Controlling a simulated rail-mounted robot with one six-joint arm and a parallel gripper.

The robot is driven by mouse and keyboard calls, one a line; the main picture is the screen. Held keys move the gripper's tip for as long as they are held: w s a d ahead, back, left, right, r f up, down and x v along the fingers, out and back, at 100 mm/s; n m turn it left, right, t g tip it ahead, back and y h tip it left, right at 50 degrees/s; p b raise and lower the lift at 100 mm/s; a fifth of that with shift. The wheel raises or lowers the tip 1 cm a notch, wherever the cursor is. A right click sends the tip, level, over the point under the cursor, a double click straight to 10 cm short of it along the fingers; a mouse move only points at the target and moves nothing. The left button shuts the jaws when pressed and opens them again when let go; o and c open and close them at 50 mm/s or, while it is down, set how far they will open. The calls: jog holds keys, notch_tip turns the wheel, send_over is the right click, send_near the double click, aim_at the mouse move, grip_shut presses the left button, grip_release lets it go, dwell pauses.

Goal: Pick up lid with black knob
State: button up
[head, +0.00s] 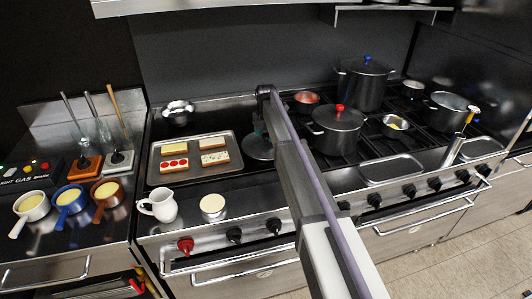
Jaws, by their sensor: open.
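My gripper (260,133) is at the end of my arm, small in the head view, over or close to this lid. It is open; I cannot tell whether its fingers touch the lid or straddle a knob. Two other lids sit on pots: one with a red knob (340,108) and one with a blue knob (367,59).
The tray (236,171) with sandwiches and pastries lies left of the lid. A white pitcher (161,205) and a cream-topped round dish (212,206) stand in front.

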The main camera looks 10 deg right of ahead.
jog(key=shift+f, duration=0.15)
jog(key=shift+c, duration=0.3)
jog(key=c, duration=1.1)
jog(key=shift+p, duration=0.3)
